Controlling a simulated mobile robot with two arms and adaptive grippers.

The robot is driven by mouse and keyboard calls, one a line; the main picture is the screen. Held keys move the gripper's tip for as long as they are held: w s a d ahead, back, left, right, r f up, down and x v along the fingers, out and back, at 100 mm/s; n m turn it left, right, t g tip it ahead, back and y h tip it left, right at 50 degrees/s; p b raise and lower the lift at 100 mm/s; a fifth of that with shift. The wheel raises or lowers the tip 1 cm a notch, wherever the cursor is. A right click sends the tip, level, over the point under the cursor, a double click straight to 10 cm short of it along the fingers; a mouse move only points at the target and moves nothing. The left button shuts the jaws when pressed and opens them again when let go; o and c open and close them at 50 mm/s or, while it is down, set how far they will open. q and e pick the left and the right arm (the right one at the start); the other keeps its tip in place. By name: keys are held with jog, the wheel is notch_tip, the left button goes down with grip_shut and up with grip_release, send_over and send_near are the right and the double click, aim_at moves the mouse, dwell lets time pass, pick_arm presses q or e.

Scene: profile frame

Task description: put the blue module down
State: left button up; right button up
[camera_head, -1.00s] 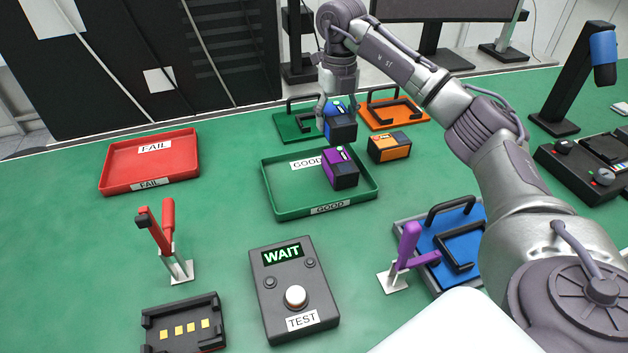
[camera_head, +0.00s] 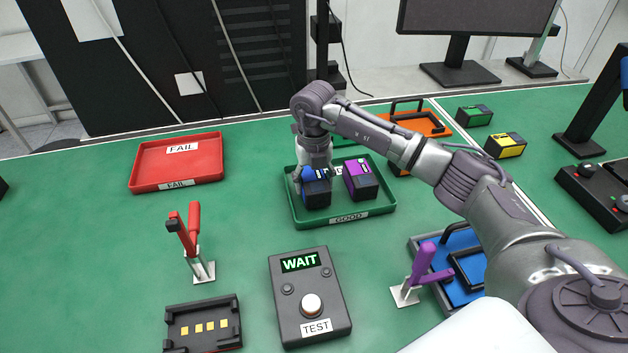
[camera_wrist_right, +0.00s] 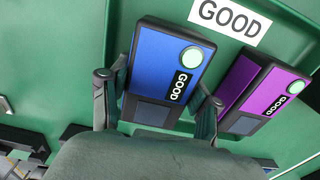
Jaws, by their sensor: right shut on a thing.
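The blue module (camera_head: 315,190) is in the green GOOD tray (camera_head: 345,221), in its left part. It also shows in the right wrist view (camera_wrist_right: 160,68), with a GOOD label and a pale green light. My right gripper (camera_head: 314,172) is shut on it from above, one finger on each side (camera_wrist_right: 160,100). The module looks down at the tray floor; its underside is hidden. The purple module (camera_head: 361,182) lies in the same tray just to the right, also marked GOOD (camera_wrist_right: 262,92). My left gripper is not in view.
A red FAIL tray (camera_head: 178,162) is empty at the left. The TEST box (camera_head: 310,290) reads WAIT in front of the green tray. An orange fixture (camera_head: 425,122) stands behind, and green (camera_head: 474,115) and yellow (camera_head: 505,146) modules lie at the back right.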

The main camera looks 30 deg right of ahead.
aim_at(313, 178)
jog(key=shift+f, duration=0.35)
jog(key=shift+f, duration=0.1)
jog(key=o, duration=1.3)
jog(key=shift+r, duration=0.2)
notch_tip(313, 178, up, 10)
jog(key=shift+w+r+b, duration=0.1)
jog(key=shift+r+b, duration=0.1)
jog(key=shift+b, duration=0.9)
jog(key=shift+r, duration=0.7)
